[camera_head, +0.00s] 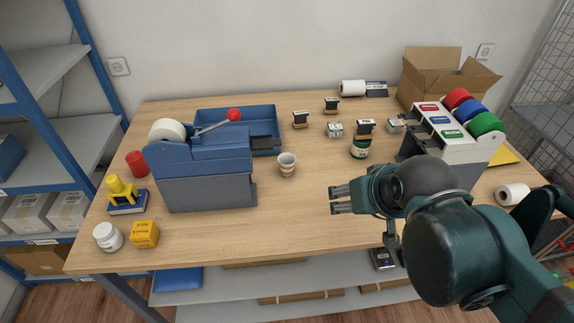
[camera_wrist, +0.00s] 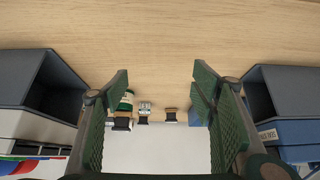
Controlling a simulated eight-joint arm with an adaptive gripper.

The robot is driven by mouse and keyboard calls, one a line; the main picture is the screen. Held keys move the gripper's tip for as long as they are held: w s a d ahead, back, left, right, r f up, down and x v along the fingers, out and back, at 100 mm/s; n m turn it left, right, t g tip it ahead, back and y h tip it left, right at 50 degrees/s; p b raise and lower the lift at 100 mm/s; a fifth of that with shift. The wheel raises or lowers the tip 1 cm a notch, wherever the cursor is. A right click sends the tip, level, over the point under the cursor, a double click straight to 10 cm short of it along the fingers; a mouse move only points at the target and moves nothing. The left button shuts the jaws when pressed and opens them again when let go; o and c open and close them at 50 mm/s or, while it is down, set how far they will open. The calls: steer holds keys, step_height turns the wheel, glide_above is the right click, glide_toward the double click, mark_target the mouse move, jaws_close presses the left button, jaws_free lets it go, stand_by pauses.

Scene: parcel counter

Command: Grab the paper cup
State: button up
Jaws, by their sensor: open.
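The paper cup (camera_head: 287,164) stands upright near the middle of the wooden counter (camera_head: 290,225) in the head view. It is pale with a tan band. My gripper (camera_head: 336,199) is open and empty, to the right of the cup and nearer the front edge, pointing left, with a clear gap between them. In the wrist view the two green ridged fingers of my gripper (camera_wrist: 160,95) are spread apart. I do not make out the cup in the wrist view.
A blue and grey tape machine (camera_head: 205,180) stands left of the cup, with a blue tray (camera_head: 268,120) behind it. A green jar (camera_head: 360,148) and several stamps stand to the right, beside a dispenser (camera_head: 455,150) with coloured rolls. The counter between cup and gripper is clear.

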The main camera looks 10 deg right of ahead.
steer(key=shift+c, duration=0.9)
steer(key=shift+r, duration=0.1)
steer(key=w+a+r+n+g+p, duration=0.35)
steer(key=w+r+n+p, duration=0.3)
steer(key=w+p, duration=0.4)
steer(key=n+g+p, duration=0.4)
steer(key=n+p, duration=0.6)
steer(key=p, duration=0.4)
glide_above(287, 166)
steer(key=w, duration=0.3)
steer(key=shift+f, duration=3.55)
steer(key=shift+s+d, duration=0.1)
steer(key=shift+d, duration=0.15)
